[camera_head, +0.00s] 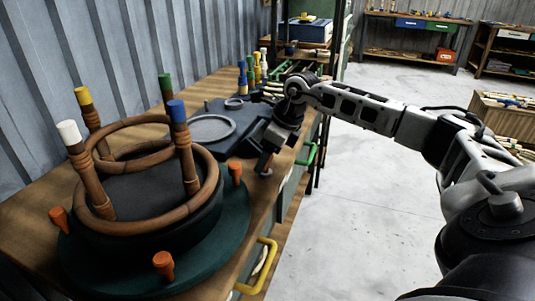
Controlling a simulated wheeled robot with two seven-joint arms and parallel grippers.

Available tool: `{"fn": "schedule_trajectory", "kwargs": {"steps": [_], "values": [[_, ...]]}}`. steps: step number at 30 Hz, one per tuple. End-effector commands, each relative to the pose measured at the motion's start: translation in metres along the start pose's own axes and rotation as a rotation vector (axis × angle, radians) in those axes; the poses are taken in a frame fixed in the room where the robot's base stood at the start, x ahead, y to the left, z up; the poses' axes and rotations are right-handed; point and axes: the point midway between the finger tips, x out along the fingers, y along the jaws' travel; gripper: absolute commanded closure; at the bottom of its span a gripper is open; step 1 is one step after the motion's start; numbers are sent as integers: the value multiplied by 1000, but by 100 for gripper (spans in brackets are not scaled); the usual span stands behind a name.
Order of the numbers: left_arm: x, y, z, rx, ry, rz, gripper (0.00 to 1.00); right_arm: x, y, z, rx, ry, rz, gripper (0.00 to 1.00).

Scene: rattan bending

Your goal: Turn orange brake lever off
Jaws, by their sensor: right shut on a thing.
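Three orange levers stand at the rim of a round green base on the workbench: one at the left (60,220), one at the front (163,265) and one at the right (235,173). My right gripper (265,158) points down over the bench, just right of the right-hand orange lever and apart from it in the picture. It is shut on a small dark part whose shape is mostly hidden by the fingers. My left gripper is not in view.
A dark drum (150,205) on the green base (90,272) carries bent rattan rings and pegs with white, yellow, green and blue tops. A dark plate (238,137) lies behind. Yellow (263,268) and green (311,153) handles stick out from the bench front.

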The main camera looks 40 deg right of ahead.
Motion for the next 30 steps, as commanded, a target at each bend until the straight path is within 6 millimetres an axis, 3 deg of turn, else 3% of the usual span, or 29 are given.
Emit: {"fn": "schedule_trajectory", "kwargs": {"steps": [3, 4, 6, 17, 23, 30], "values": [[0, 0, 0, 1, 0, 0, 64, 0, 0, -1, -2, 5, -2, 59], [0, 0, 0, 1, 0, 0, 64, 0, 0, -1, -2, 5, -2, 28], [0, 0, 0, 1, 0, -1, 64, 0, 0, -1, -1, 4, -2, 15], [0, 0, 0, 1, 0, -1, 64, -6, -1, 0, 0, 1, -2, 15], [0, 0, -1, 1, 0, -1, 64, -40, -1, 0, 0, -2, -5, 15], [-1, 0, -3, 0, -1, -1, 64, -100, -1, 0, 0, -1, -5, 15]]}}
